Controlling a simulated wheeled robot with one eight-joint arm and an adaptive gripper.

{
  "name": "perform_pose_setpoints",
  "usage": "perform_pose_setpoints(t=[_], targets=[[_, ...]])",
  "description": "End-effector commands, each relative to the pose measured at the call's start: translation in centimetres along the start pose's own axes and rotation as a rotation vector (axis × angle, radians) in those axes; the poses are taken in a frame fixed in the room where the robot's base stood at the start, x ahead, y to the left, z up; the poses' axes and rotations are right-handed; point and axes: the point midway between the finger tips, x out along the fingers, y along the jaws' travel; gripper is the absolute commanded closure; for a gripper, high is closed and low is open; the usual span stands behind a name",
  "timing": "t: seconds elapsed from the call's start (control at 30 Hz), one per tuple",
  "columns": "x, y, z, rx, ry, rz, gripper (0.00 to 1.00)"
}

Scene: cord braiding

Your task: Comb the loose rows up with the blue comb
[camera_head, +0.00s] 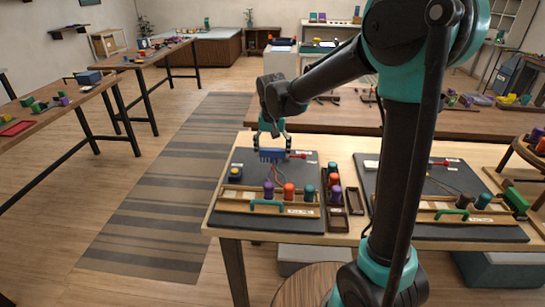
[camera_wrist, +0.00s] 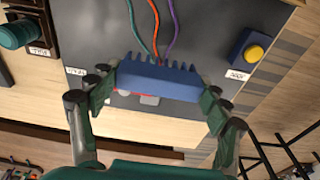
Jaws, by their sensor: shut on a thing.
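The blue comb (camera_head: 272,156) is in my gripper (camera_head: 271,148) over the far part of the left dark board (camera_head: 240,157). In the wrist view the comb (camera_wrist: 160,83) lies crosswise between the two fingers of my gripper (camera_wrist: 157,98), gripped at its ends. Its teeth point toward three cords, green (camera_wrist: 133,22), orange (camera_wrist: 155,25) and purple (camera_wrist: 173,28). The cords meet the teeth. I cannot tell whether they pass between or under them. The loose rows are not clear behind the comb. A red piece (camera_head: 298,155) shows beside the comb.
A blue block with a yellow button (camera_head: 235,172) sits left on the board. Purple (camera_head: 268,190), orange (camera_head: 289,191) and teal (camera_head: 310,193) bobbins stand along the wooden rack at the near edge. More bobbins stand right of it. A second board (camera_head: 415,187) lies farther right.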

Motion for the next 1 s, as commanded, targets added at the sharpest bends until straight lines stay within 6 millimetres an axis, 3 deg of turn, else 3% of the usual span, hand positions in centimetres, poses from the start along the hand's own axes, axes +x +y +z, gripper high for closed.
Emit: perform_pose_setpoints(t=[0.5, 1.0], targets=[[-4.3, 0.0, -0.1, 0.0, 0.0, 0.0, 0.52], [-4.5, 0.0, -0.1, 0.0, 0.0, 0.0, 0.52]])
